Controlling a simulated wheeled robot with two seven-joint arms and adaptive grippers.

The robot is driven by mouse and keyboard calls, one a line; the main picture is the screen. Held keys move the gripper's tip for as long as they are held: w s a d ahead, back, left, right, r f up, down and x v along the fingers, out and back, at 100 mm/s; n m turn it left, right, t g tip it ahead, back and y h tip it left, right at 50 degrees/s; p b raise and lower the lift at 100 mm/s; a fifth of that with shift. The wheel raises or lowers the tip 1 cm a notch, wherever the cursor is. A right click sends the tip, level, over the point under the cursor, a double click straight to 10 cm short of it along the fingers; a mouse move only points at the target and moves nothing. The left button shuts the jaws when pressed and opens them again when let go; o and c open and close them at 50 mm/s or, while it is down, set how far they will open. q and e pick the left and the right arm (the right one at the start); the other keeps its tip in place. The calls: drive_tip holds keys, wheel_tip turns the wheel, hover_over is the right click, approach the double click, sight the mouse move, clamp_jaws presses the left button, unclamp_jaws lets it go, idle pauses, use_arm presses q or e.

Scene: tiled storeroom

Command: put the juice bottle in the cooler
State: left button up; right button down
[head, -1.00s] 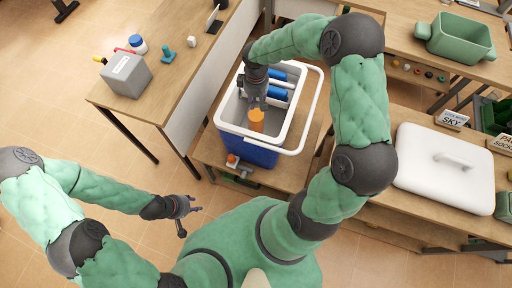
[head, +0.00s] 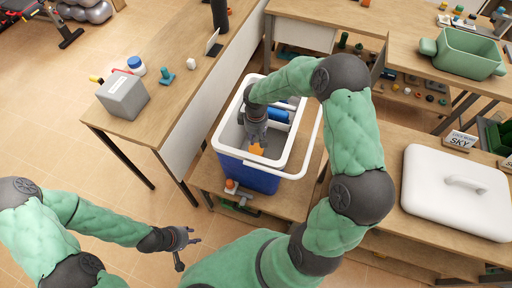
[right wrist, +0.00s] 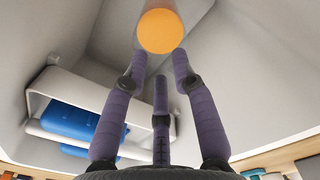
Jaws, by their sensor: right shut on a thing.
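The cooler (head: 225,158) is an open blue box with a white rim and handle, standing on a low wooden bench. The orange juice bottle (head: 258,150) is inside it near the front wall, mostly hidden by my right gripper (head: 257,142). In the right wrist view the bottle's round orange end (right wrist: 157,31) faces me at the tips of the right gripper's fingers (right wrist: 158,70). The right gripper reaches down into the cooler, shut on the bottle. I cannot tell whether the bottle touches the floor. My left gripper (head: 190,238) is open and empty, left of the bench.
Blue items (right wrist: 80,120) lie on a white rack (right wrist: 50,90) inside the cooler, beside the fingers. A white lid (head: 455,190) lies on the right table. A grey box (head: 123,95) stands on the left table. A green crate (head: 465,52) is at the back right.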

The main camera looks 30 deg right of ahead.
sight(256, 144)
drive_tip(key=shift+f+b, duration=0.8)
drive_tip(key=shift+f, duration=1.65)
drive_tip(key=shift+f, duration=0.2)
drive_tip(key=c, duration=1)
unclamp_jaws()
drive_tip(key=shift+r, duration=0.55)
wheel_tip(256, 144, up, 11)
drive_tip(key=p, duration=0.3)
drive_tip(key=shift+r+p, duration=0.15)
drive_tip(key=shift+p, duration=0.15)
